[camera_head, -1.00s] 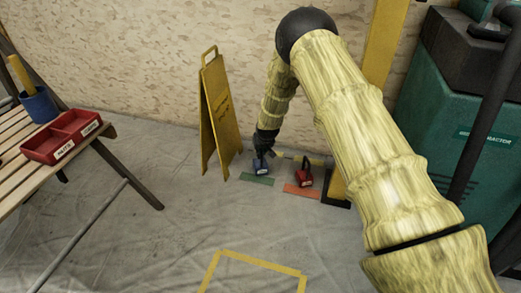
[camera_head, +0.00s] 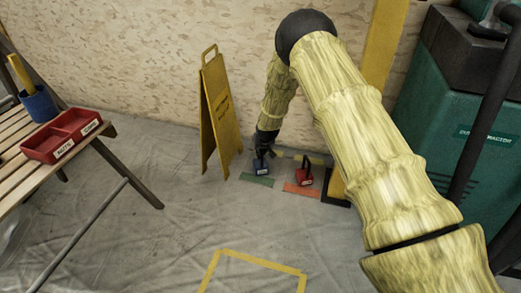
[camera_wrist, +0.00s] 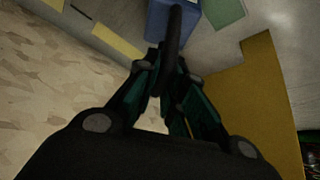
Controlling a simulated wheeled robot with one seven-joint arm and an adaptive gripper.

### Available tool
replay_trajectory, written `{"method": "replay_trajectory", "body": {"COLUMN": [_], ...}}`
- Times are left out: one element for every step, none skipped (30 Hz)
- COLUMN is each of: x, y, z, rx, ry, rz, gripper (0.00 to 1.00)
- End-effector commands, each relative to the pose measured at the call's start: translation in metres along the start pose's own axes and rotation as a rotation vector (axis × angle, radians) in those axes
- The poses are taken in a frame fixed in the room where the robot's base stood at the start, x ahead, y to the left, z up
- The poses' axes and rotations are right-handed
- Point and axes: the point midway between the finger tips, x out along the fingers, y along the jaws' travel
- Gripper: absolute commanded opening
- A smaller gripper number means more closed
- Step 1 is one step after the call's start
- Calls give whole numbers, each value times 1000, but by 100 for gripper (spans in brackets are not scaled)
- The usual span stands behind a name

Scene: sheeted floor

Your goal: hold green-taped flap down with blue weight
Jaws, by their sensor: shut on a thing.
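The blue weight (camera_head: 261,167) stands close to the green tape (camera_head: 257,180) on the floor, by the foot of the wall. My gripper (camera_head: 264,152) is above it, shut on its dark handle. In the wrist view the blue weight (camera_wrist: 170,24) shows at the top, with its black handle between the fingers of my gripper (camera_wrist: 168,80). The green tape (camera_wrist: 223,11) lies beside the weight there. Whether the weight touches the floor, I cannot tell.
A red weight (camera_head: 304,177) stands by orange tape (camera_head: 301,190) to the right. A yellow folding sign (camera_head: 214,112) stands close on the left. A green extractor (camera_head: 453,120) is at the right. A bench with a red tray (camera_head: 48,152) is at the left. Yellow tape (camera_head: 262,262) marks the open floor.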

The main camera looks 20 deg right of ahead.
Motion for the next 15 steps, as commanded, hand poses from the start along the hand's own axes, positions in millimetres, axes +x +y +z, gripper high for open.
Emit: {"method": "replay_trajectory", "body": {"x": [-1,-1,0,0,0,0,0,0,1,1,1,2,2,2,2], "y": [0,0,0,0,0,0,0,0,0,0,0,0,0,0,0], "z": [-3,-3,-2,-2,-2,-2,-2,-2,-2,-2,-2,-1,-1,-1,-1], "rx": [0,0,0,0,0,0,0,0,0,0,0,0,0,0,0], "ry": [4,4,4,4,4,4,4,4,4,4,4,4,4,4,4], "rz": [0,0,0,0,0,0,0,0,0,0,0,0,0,0,0], "gripper": [0,0,0,0,0,0,0,0,0,0,0,0,0,0,0]}}
